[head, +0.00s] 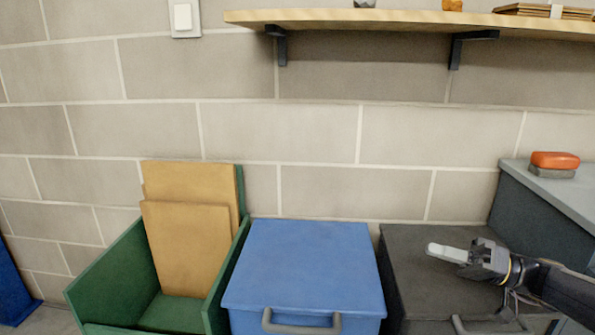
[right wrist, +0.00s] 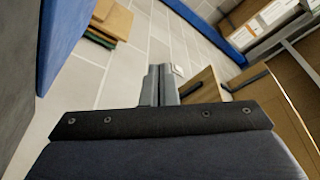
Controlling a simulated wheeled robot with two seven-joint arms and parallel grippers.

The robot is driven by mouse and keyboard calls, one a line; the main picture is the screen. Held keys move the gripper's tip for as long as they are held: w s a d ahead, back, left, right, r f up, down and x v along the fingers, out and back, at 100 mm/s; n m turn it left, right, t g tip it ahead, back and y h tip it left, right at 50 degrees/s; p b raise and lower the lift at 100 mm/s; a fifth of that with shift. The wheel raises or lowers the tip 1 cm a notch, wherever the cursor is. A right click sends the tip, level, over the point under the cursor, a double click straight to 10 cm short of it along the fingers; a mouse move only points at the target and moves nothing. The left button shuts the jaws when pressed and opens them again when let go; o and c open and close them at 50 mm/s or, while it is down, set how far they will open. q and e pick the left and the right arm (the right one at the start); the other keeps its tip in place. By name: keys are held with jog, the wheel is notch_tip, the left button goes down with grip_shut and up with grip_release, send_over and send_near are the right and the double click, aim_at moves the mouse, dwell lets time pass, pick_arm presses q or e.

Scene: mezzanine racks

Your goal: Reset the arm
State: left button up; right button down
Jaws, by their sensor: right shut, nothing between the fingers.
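My right gripper (head: 447,253) reaches in from the right in the head view. It is over the dark grey box (head: 410,285) and points left. Its fingers are shut with nothing between them. The shut fingers also show in the right wrist view (right wrist: 159,84), in front of the floor and other things further off. My left gripper is not in either view.
A blue lidded box (head: 303,265) with a grey handle stands left of the dark box. A green bin (head: 110,270) holds upright brown panels (head: 185,245). A wooden shelf (head: 400,20) crosses the wall above. An orange-and-grey object (head: 555,162) sits on a grey top at right.

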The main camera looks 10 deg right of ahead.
jog(key=s+a+f+g+h, duration=0.1)
jog(key=s+a+g+h, duration=0.3)
jog(key=a, duration=0.5)
jog(key=s+a+f+m+t+h, duration=0.1)
jog(key=s+a+f+m+h, duration=0.15)
jog(key=s+f+h, duration=0.55)
jog(key=s+a+f+m+t+h, duration=0.1)
jog(key=s+a+f+m+h, duration=0.2)
jog(key=s, duration=0.9)
notch_tip(320, 180, up, 32)
jog(key=d+p, duration=0.1)
jog(key=p, duration=3.3)
jog(key=shift+d+r+y, duration=0.2)
jog(key=shift+d+y, duration=0.1)
jog(key=shift+n, duration=0.25)
